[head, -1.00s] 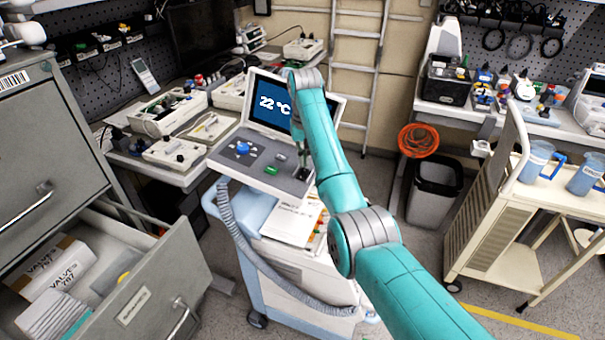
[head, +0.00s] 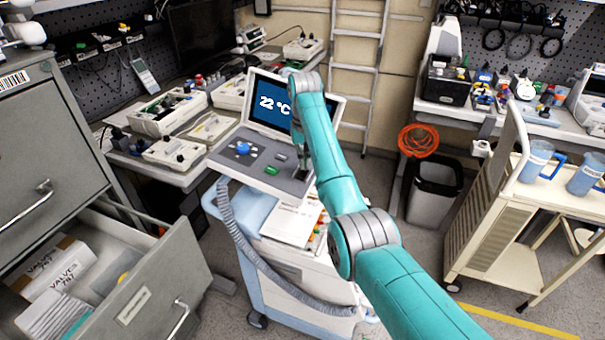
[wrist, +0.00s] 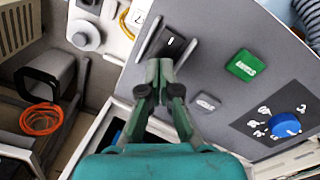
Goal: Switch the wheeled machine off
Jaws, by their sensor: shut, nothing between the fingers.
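The wheeled machine (head: 300,262) is a white and blue cart with a grey sloped control panel (head: 228,160). Its lit screen (head: 268,103) reads 22 °C. The panel has a blue knob (wrist: 286,125), a green button (wrist: 244,65), a grey button (wrist: 207,102) and a black rocker switch (wrist: 168,43) with a white mark near the panel's edge. My gripper (wrist: 160,66) is shut and empty, its fingertips at the near end of the switch. I cannot tell whether they touch it. In the head view my gripper (head: 303,166) is over the panel's right end, partly hiding the switch.
An open drawer (head: 150,290) of a grey cabinet juts out at the left. A ribbed hose (head: 240,240) hangs on the machine's side. A bin (head: 434,190) and a cream trolley (head: 490,225) stand to the right. Benches with devices line the back.

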